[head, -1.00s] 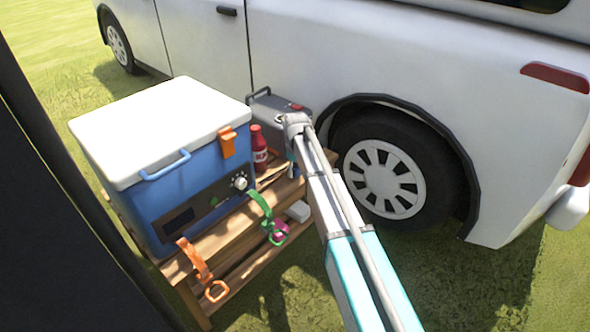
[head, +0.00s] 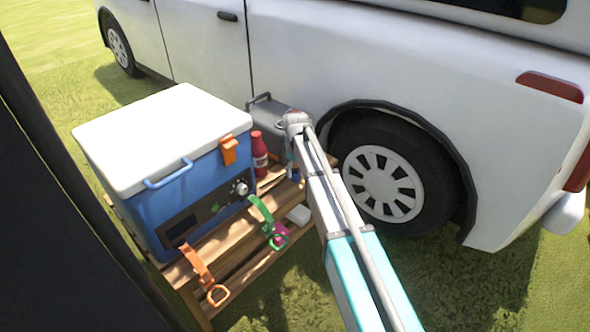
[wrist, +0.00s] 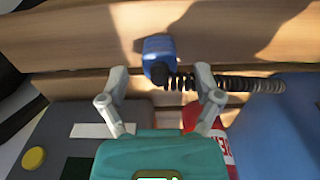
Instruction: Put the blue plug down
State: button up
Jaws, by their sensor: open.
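The blue plug (wrist: 158,50) lies on the wooden slats of a table or bench (wrist: 60,35) in the wrist view, with a black coiled cord running from it to the right. My gripper (wrist: 160,72) is open, its two grey fingers apart on either side of the plug's lower end, with visible gaps to both. In the head view my gripper is mostly hidden behind my arm's end, and a small blue patch (head: 296,174) shows just below it, probably the plug.
A blue cooler with a white lid (head: 165,135) fills the table's left. A red bottle (head: 259,155) and a grey box (head: 270,115) stand close to my gripper. A white van (head: 400,70) is behind. Green and orange straps (head: 262,212) hang at the table's front.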

aim_at(296, 169)
notch_tip(296, 169, up, 11)
jog(key=p, duration=1)
jog(key=shift+f, duration=0.15)
dwell(0.6)
jog(key=s+d+m, duration=1)
jog(key=s+d, duration=1.2)
jog(key=s, duration=0.4)
jog(key=shift+d, duration=0.3)
notch_tip(296, 169, up, 36)
jog(key=p, duration=3.5)
jog(key=shift+f+p, duration=0.15)
jog(key=shift+p, duration=0.2)
